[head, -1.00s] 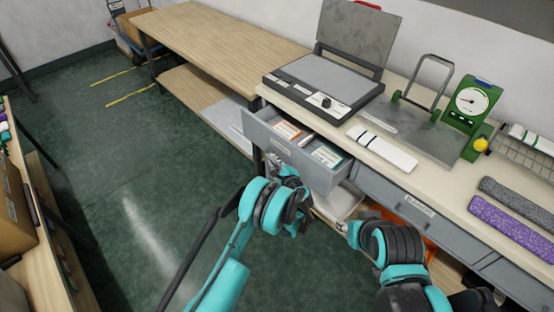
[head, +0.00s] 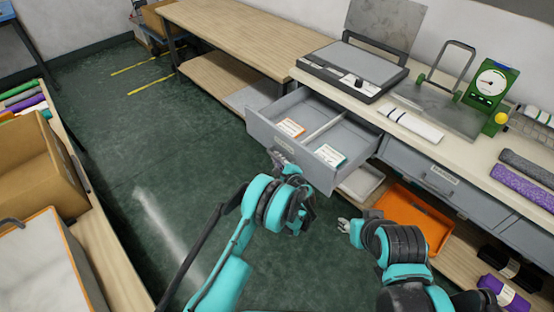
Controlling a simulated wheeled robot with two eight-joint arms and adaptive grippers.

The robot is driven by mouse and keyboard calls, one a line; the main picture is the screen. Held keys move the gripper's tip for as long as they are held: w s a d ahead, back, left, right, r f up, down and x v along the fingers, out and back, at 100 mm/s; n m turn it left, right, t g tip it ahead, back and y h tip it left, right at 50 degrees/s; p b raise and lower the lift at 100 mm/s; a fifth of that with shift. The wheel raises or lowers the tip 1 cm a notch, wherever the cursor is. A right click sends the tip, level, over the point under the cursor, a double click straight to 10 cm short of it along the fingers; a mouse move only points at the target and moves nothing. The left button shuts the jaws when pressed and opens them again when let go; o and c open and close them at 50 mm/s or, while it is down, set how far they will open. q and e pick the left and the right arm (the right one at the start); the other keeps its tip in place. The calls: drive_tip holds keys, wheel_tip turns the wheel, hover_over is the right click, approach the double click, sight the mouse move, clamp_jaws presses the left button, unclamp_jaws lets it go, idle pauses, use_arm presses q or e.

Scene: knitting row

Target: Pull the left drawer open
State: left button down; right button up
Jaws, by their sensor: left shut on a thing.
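The left drawer (head: 351,138) is a grey drawer under the worktop, and it stands well out from the bench. Inside it a divider separates two compartments. An orange-and-white packet (head: 291,127) lies in the left compartment and a teal-and-white packet (head: 330,155) lies in the right one. My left gripper (head: 279,158) is at the middle of the drawer's front, shut on its handle, which the gripper mostly hides. My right gripper (head: 343,225) is in front of the lower shelf, apart from the drawer and small in view. No object shows in it.
A grey closed drawer (head: 432,176) is to the right. An orange tray (head: 415,218) and a white tray (head: 361,181) sit below. The worktop (head: 440,150) bears a flat press and a green scale. A shelf with cardboard boxes (head: 40,160) stands left. The green floor between is clear.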

idle(0.3)
use_arm(q)
drive_tip(key=c, duration=1.6)
unclamp_jaws()
drive_tip(key=shift+o, duration=0.2)
drive_tip(key=shift+s, duration=0.15)
drive_tip(key=v, duration=1.1)
drive_tip(key=shift+s, duration=0.4)
drive_tip(key=shift+d, duration=0.15)
